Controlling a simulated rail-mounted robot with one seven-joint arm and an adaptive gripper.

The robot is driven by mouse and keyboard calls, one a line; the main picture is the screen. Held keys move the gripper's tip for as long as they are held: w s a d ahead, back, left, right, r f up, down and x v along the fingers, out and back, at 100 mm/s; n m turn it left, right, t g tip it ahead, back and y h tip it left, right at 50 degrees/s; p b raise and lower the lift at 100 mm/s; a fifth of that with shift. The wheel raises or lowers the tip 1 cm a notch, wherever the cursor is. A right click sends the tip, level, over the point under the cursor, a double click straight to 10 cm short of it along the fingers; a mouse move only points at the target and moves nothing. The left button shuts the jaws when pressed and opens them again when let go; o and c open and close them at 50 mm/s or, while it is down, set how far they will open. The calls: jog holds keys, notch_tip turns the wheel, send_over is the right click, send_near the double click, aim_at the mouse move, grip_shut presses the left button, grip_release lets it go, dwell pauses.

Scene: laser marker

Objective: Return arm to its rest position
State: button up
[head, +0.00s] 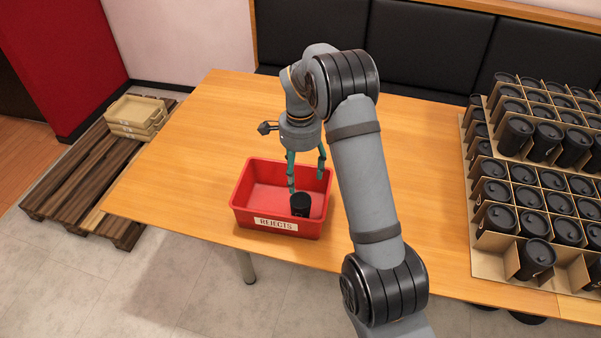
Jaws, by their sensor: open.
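My gripper (306,172) hangs at the end of my bent arm above the red bin. Its teal and grey fingers are spread apart, with nothing between them that I can see. The red bin (247,212) carries a white label reading "REJECTS" and stands on the wooden table. A black cup (300,205) with a dark lid is inside the bin, at the front right, below the fingers. I cannot tell whether a fingertip touches it. My arm covers part of the table to the right of the bin.
Cardboard dividers (512,271) with many black lidded cups fill the table's right end. The wooden table (185,150) is clear left of the bin. A pallet (75,185) with stacked trays (137,112) stands on the floor at left. A black padded bench (430,45) runs behind the table.

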aim_at(301, 194)
notch_tip(301, 194, down, 13)
jog(key=shift+f+p, duration=0.1)
jog(key=shift+p, duration=1.1)
notch_tip(301, 194, up, 3)
jog(key=shift+w+f, duration=0.1)
jog(key=shift+r, duration=0.7)
